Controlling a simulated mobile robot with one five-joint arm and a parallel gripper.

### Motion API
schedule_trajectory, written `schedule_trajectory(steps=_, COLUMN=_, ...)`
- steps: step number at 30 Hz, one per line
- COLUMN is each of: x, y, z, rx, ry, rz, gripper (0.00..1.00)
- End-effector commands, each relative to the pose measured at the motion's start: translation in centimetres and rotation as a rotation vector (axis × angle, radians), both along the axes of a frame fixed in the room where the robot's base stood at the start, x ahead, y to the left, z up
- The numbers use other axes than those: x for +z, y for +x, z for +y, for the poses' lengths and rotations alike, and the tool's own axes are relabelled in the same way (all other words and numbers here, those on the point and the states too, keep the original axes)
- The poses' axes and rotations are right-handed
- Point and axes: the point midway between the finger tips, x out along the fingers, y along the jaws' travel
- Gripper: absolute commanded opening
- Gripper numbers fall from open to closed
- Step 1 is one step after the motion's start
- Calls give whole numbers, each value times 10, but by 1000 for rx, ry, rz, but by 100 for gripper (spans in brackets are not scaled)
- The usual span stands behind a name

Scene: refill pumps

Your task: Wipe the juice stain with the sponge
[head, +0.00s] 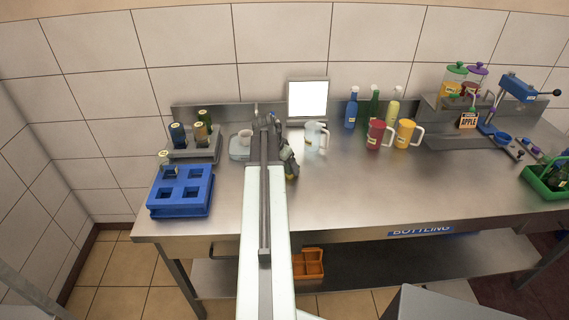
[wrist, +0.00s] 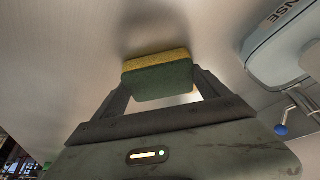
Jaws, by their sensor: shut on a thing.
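My gripper (wrist: 160,84) is shut on a sponge (wrist: 158,74), yellow on one face and green on the other, in the wrist view. Its two fingers press on the sponge's sides. The bare steel counter shows close beyond the sponge, with a dark shadow by it; I cannot tell whether they touch. In the head view my gripper (head: 289,165) is over the left-middle of the steel counter (head: 350,195), with the arm partly covering that area. I cannot make out a juice stain in either view; it may be hidden by my arm or gripper.
A grey rinse unit (wrist: 285,48) with a blue-knobbed lever is right in the wrist view. A blue crate (head: 181,192) and bottle rack (head: 192,145) stand left. A clear jug (head: 315,137), red jug (head: 377,136) and yellow jug (head: 404,134) stand behind.

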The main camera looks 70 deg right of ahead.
Motion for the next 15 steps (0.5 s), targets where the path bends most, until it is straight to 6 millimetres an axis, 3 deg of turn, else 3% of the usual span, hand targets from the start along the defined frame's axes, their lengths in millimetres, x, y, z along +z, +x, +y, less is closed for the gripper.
schedule_trajectory(steps=5, x=-1, y=2, z=-4, rx=0, ry=2, rz=-1, gripper=53)
schedule_trajectory(steps=15, x=1, y=15, z=-32, rx=1, ry=-1, rz=-2, gripper=52)
